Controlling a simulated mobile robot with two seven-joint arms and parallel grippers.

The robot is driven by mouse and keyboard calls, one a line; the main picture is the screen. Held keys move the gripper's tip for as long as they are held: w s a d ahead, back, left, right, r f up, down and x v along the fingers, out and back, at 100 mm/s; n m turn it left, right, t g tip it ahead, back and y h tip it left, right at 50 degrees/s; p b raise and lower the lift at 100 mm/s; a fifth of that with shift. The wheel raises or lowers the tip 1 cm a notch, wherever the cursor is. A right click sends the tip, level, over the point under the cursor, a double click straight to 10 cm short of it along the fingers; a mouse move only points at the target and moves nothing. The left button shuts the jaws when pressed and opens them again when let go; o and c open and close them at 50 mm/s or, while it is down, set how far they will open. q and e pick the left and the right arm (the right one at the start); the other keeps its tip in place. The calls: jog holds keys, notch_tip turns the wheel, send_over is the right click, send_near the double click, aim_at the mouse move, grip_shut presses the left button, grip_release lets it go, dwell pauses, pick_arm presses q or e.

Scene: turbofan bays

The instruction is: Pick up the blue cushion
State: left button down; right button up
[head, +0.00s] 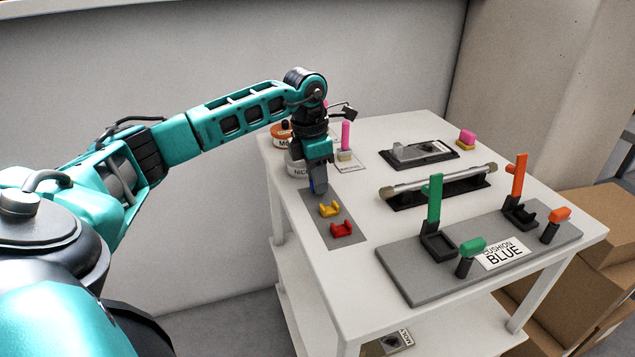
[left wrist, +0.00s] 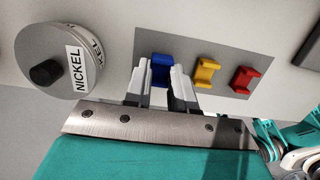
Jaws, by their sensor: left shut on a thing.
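The blue cushion (left wrist: 162,70) is a small blue block on a grey mat. In the left wrist view it sits between the fingertips of my left gripper (left wrist: 160,78), which is shut on it. In the head view the left gripper (head: 319,186) points down at the far end of the grey mat (head: 349,238), and the cushion is mostly hidden by the fingers. A yellow cushion (head: 329,209) and a red cushion (head: 341,229) lie in a row beside it on the mat. I cannot tell whether the blue cushion touches the mat. My right gripper is not in view.
A can marked NICKEL (left wrist: 62,60) stands close to the left gripper. A grey board (head: 420,285) carries green and orange posts and a card reading CUSHION BLUE (head: 502,253). A metal rod on a black stand (head: 435,186) lies behind. Cardboard boxes (head: 590,235) stand at right.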

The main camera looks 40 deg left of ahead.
pick_arm(q)
notch_tip(320, 180, up, 18)
jog(key=p, duration=0.2)
jog(key=shift+r+p, duration=0.25)
jog(key=shift+p, duration=0.05)
dwell(0.3)
